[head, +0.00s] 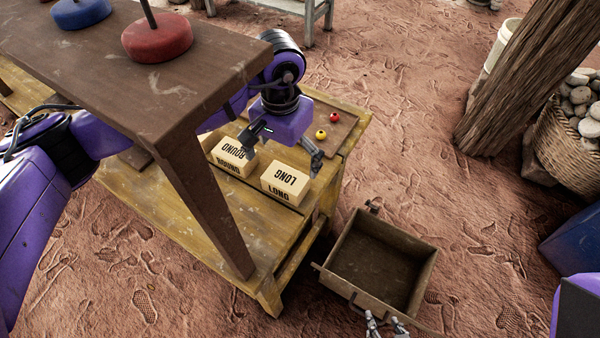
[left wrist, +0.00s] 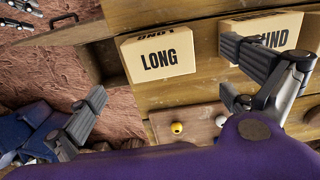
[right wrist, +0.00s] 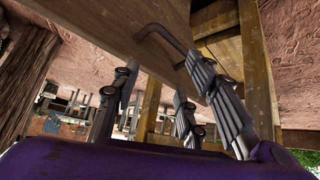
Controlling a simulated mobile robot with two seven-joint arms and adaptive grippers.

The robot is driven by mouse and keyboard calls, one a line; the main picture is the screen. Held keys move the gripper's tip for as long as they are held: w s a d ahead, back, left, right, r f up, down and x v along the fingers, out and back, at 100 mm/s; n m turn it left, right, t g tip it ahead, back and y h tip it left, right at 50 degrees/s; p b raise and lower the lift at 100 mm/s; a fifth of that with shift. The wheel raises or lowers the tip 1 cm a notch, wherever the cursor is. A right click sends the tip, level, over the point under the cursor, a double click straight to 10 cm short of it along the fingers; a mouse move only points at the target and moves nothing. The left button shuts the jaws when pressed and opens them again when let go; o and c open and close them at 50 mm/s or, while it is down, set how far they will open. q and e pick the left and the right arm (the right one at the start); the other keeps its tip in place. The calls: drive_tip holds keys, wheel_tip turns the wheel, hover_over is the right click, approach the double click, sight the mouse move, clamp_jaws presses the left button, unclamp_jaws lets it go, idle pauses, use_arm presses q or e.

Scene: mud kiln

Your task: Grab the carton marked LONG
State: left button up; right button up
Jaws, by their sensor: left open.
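The carton marked LONG (head: 286,183) is a pale box with black lettering on the low yellow wooden table, its lid and one side showing. It also shows in the left wrist view (left wrist: 158,57), between the fingers but beyond them. The carton marked ROUND (head: 233,155) stands beside it, partly behind my left gripper. My left gripper (head: 287,148) is open and empty above and behind the two cartons, touching neither as far as I can see. My right gripper (head: 385,325) is at the bottom of the head view by the drawer's handle (right wrist: 168,42), open and empty.
An open, empty wooden drawer (head: 378,262) juts out to the right of the table. A red ball (head: 334,118) and a yellow ball (head: 321,134) lie on a board behind the cartons. A higher brown table (head: 120,60) overhangs at left. A wooden post (head: 520,80) and basket stand at right.

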sight(285, 177)
use_arm(q)
drive_tip(key=shift+f, duration=0.2)
drive_tip(key=f, duration=0.3)
drive_tip(key=f+p, duration=0.1)
drive_tip(key=f, duration=0.2)
drive_tip(key=shift+s+a+f, duration=0.1)
drive_tip(key=shift+s, duration=0.1)
drive_tip(key=shift+f, duration=0.55)
drive_tip(key=c, duration=1.4)
drive_tip(key=shift+r, duration=0.15)
drive_tip(key=shift+c, duration=0.4)
use_arm(e)
drive_tip(key=shift+w+a+r, duration=0.15)
drive_tip(key=shift+w+r, duration=0.55)
drive_tip(key=shift+r, duration=0.25)
